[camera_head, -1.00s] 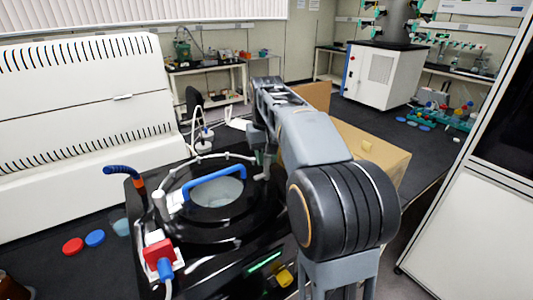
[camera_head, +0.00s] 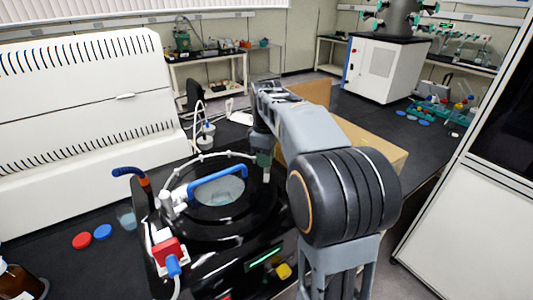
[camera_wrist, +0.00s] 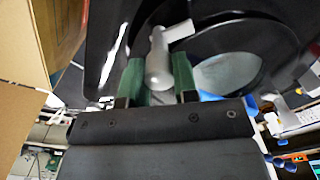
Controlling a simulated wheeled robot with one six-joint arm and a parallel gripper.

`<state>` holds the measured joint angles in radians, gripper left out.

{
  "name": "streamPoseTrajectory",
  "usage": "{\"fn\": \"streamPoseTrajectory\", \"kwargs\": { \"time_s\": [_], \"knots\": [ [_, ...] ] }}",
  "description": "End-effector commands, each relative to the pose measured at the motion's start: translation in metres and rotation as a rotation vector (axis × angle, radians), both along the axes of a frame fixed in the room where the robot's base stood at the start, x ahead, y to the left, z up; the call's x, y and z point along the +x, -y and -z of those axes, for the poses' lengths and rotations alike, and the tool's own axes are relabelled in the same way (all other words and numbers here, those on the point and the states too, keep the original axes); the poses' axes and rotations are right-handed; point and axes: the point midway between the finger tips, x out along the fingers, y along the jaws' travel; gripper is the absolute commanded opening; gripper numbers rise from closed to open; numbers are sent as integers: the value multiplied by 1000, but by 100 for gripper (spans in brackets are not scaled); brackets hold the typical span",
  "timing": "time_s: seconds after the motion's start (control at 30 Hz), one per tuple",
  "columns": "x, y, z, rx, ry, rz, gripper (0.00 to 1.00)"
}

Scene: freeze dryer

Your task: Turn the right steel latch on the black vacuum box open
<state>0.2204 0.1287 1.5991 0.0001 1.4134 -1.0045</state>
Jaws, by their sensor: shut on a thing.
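The black vacuum box (camera_head: 215,258) stands on the dark bench, with a round lid and a blue handle (camera_head: 217,178) across its clear window. The right steel latch (camera_wrist: 159,62) is a grey cylinder with a short side arm, seen close up in the wrist view. My gripper (camera_wrist: 160,76) has its two green fingers on either side of the latch's cylinder, shut on it. In the head view my gripper (camera_head: 264,158) is at the lid's right rim, and my arm and fingers mostly hide the latch. The left latch (camera_head: 167,203) is at the lid's left edge.
A white louvred machine (camera_head: 85,110) stands at the left. A cardboard box (camera_head: 380,148) is close behind and right of my arm. Red (camera_head: 82,240) and blue (camera_head: 103,232) caps lie left of the box. A brown bottle (camera_head: 20,282) is at the front left.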

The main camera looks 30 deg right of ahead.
Motion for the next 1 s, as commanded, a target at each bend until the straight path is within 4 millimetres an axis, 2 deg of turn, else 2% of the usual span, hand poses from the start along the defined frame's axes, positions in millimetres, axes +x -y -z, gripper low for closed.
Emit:
{"fn": "streamPoseTrajectory", "kwargs": {
  "time_s": [0.2,0.5,1.0],
  "knots": [
    [-1,0,0,1,-4,-179,4],
    [-1,-1,1,1,-4,-355,4],
    [-1,-1,1,0,-3,-447,4]
  ]
}}
